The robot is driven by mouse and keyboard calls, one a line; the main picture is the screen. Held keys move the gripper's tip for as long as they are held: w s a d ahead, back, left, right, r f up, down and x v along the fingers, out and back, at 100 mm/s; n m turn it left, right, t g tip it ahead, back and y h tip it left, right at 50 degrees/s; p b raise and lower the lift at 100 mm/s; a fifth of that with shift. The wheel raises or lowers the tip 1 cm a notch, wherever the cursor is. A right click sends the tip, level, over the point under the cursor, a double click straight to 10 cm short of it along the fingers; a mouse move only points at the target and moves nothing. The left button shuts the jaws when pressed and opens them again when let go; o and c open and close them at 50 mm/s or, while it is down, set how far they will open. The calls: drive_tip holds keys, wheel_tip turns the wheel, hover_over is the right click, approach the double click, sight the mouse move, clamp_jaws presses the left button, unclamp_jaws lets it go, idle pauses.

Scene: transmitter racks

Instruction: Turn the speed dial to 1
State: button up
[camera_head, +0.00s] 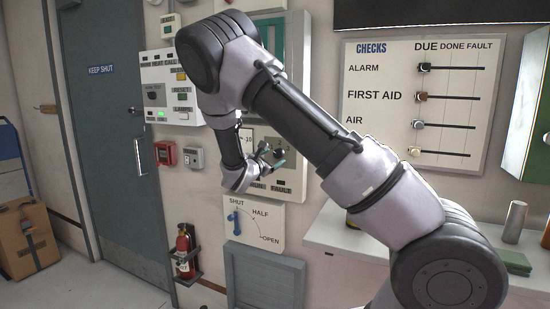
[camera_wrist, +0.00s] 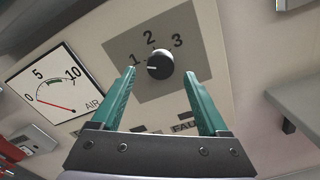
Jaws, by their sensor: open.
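The speed dial (camera_wrist: 160,64) is a round black knob on a grey square plate marked 1, 2 and 3. Its white mark points left, near the 1 and perhaps slightly below it; I cannot tell the exact setting. My gripper (camera_wrist: 159,74) is open, with its teal fingers on either side of the knob in the wrist view. I cannot tell whether they touch it. In the head view my gripper (camera_head: 271,160) is in front of the wall panel, and my arm and gripper largely hide the dial.
An air gauge (camera_wrist: 50,92) sits left of the dial. Below the panel is a SHUT/HALF/OPEN plate with a blue lever (camera_head: 234,222). A CHECKS board (camera_head: 415,100) with sliders is to the right, above a shelf (camera_head: 335,237). A fire extinguisher (camera_head: 185,252) stands lower left.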

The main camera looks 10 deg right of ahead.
drive_tip(key=v, duration=0.8)
drive_tip(key=shift+s, duration=0.25)
drive_tip(key=shift+a, duration=0.1)
drive_tip(key=s+d+r+m+g+y, duration=0.3)
drive_tip(key=s+d+m+g, duration=0.9)
drive_tip(key=s+d+m, duration=0.45)
drive_tip(key=s+a+r+m+t+y, duration=0.2)
drive_tip(key=s+r+m+y, duration=0.2)
drive_tip(key=s+r+m, duration=0.1)
drive_tip(key=s+a+r+m+t+y, duration=0.2)
drive_tip(key=s+r+m+y, duration=0.3)
drive_tip(key=s+r, duration=0.3)
drive_tip(key=shift+s+m+t+y, duration=0.3)
drive_tip(key=shift+s+m, duration=0.05)
drive_tip(key=shift+s, duration=0.65)
drive_tip(key=shift+a, duration=0.1)
